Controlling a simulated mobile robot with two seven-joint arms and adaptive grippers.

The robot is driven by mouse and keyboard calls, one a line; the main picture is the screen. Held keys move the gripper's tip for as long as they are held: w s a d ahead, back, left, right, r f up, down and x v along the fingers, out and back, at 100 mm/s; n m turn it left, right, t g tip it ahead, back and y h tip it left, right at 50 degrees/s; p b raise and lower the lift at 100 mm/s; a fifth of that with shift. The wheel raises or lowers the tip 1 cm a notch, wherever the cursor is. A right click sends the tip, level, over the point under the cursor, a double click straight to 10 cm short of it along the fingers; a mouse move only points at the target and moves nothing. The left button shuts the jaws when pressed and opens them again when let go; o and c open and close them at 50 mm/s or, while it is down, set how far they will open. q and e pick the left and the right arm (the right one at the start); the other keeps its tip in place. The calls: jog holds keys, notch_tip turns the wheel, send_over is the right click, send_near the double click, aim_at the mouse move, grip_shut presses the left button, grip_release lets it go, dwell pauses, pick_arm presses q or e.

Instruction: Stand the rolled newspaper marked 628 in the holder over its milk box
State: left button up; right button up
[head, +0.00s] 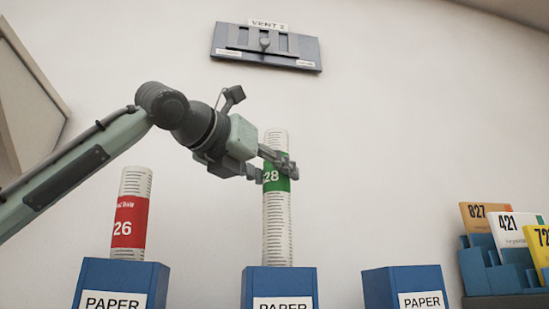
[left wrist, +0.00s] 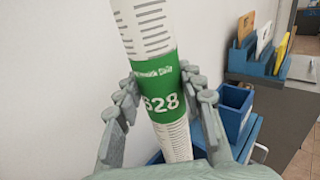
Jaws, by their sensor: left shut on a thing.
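The rolled newspaper marked 628 (head: 277,215) is white with a green band and stands upright. Its lower end meets the top of the middle blue PAPER holder (head: 280,284); how deep it sits inside I cannot tell. My left gripper (head: 278,172) is shut on the newspaper at the green band. The left wrist view shows the fingers on both sides of the rolled newspaper (left wrist: 158,95), with 628 readable. The milk boxes are not visible in the head view. My right gripper is not in view.
A red-banded newspaper ending in 26 (head: 130,215) stands in the left PAPER holder (head: 120,283). The right PAPER holder (head: 405,287) looks empty. A blue rack (head: 487,268) with numbered cards is at the right. A vent panel (head: 265,46) is on the wall above.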

aim_at(269, 210)
pick_arm(q)
jog(key=shift+f, duration=1.75)
jog(key=shift+f+b, duration=0.3)
jog(key=shift+f, duration=1.5)
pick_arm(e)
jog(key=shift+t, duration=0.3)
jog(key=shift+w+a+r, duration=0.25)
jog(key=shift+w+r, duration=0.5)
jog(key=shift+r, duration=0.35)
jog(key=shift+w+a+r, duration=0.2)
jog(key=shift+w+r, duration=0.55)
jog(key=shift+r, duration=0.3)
pick_arm(q)
jog(key=o, duration=1.3)
jog(key=shift+o, duration=0.2)
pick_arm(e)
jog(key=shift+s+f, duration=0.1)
pick_arm(q)
jog(key=shift+s+a, duration=0.1)
jog(key=shift+s, duration=0.05)
jog(key=v, duration=1.1)
jog(key=shift+s+a, duration=0.2)
jog(key=shift+s, duration=0.05)
